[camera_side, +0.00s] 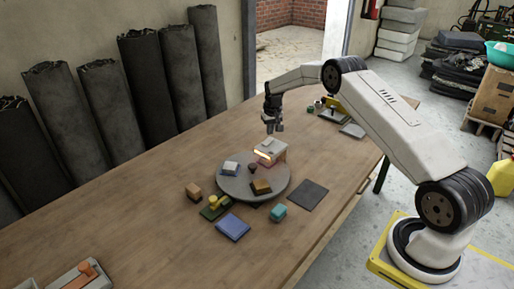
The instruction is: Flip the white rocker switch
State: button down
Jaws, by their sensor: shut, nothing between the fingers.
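A whitish box (270,148) with a glowing orange strip on its front stands at the back right edge of a round grey disc (240,188). A small dark detail shows on its top; it may be the white rocker switch, but it is too small to tell its tilt. A pale block (231,168) also lies on the disc, and I cannot tell whether it has a switch. My gripper (274,129) is shut and empty. It points down and appears just above and behind the whitish box in this view, apart from it.
On the disc are a brown block (261,187) and a small dark red thing. Around it are an orange-brown block (193,191), a blue pad (233,227), a teal block (279,213) and a dark mat (308,195). An orange-handled device (85,275) sits front left.

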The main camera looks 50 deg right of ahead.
aim_at(270, 139)
jog(key=shift+f, duration=1.2)
dwell(1.2)
jog(key=shift+r, duration=3.55)
